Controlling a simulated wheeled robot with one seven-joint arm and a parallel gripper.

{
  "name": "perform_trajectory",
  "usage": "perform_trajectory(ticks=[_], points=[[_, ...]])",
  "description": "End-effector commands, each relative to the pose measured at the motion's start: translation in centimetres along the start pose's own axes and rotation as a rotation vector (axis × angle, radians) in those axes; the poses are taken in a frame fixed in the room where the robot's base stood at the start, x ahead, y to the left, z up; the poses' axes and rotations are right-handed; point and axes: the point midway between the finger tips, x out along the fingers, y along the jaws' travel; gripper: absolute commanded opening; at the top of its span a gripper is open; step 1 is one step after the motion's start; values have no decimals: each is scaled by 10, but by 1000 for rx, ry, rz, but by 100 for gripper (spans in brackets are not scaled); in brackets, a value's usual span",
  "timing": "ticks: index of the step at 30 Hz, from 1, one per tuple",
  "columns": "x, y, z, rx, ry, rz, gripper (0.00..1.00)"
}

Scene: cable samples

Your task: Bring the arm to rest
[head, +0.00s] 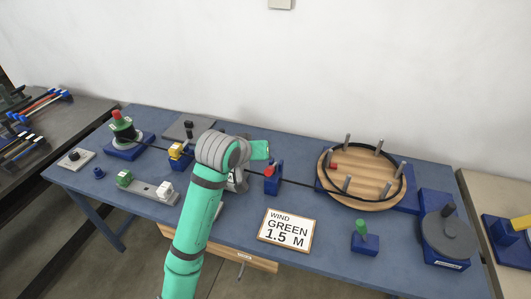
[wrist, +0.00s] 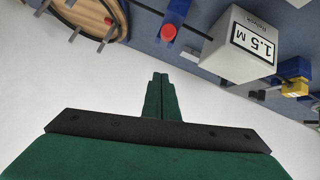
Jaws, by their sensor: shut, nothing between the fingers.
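My arm reaches up from the bottom of the head view over the middle of the blue bench (head: 330,245). My gripper (wrist: 160,78) shows in the wrist view with its green fingers together and nothing between them. Its teal end also shows in the head view (head: 262,150), raised near the bench's middle and apart from the things there. In the wrist view it points toward the bench past a white box (wrist: 235,45) reading 1.5 M. This box is mostly hidden behind my arm in the head view.
A round wooden board (head: 362,180) with several pegs carries a dark cable loop. A cable line runs left past the blue guides to a spool (head: 123,130). A sign (head: 287,231) reads WIND GREEN 1.5 M. A dark disc stand (head: 446,235) is at the right.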

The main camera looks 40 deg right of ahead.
Motion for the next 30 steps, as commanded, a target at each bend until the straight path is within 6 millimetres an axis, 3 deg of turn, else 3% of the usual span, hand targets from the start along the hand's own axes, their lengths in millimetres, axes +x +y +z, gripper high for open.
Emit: perform_trajectory(ticks=[4,11,20,30], points=[[-22,-6,-1,-6,5,-7,0],[-28,1,-1,1,0,1,0],[-20,5,4,-30,39,32,0],[2,-6,33,-219,272,104,0]])
